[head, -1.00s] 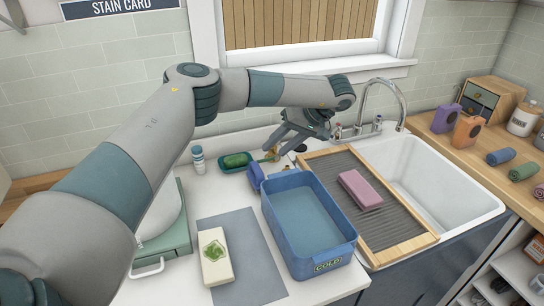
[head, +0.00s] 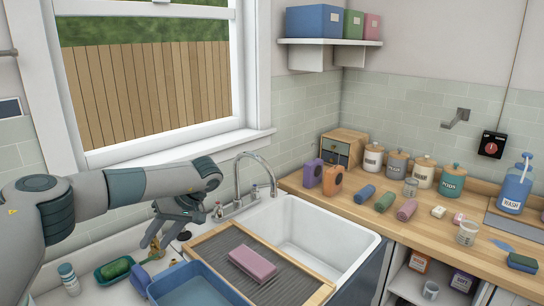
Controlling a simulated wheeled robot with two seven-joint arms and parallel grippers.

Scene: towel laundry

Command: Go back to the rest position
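My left arm reaches in from the left. Its gripper (head: 168,234) hangs over the counter's back, left of the sink tap, pointing down. Its fingers look apart with no cloth between them; their tips lie close to a small brass item (head: 152,250) in the picture, and I cannot tell if they touch. A pink folded towel (head: 252,263) lies on the ribbed drainboard (head: 215,245), apart from the gripper. The blue basin (head: 168,286) is in front of the gripper, cut off by the bottom edge. My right gripper is out of view.
The white sink (head: 320,235) and tap (head: 240,180) are right of the gripper. A green dish (head: 113,269), a striped bottle (head: 69,279) and a blue item (head: 140,279) stand on the left. Rolled towels (head: 384,201) and jars lie on the wooden counter. Air above the sink is clear.

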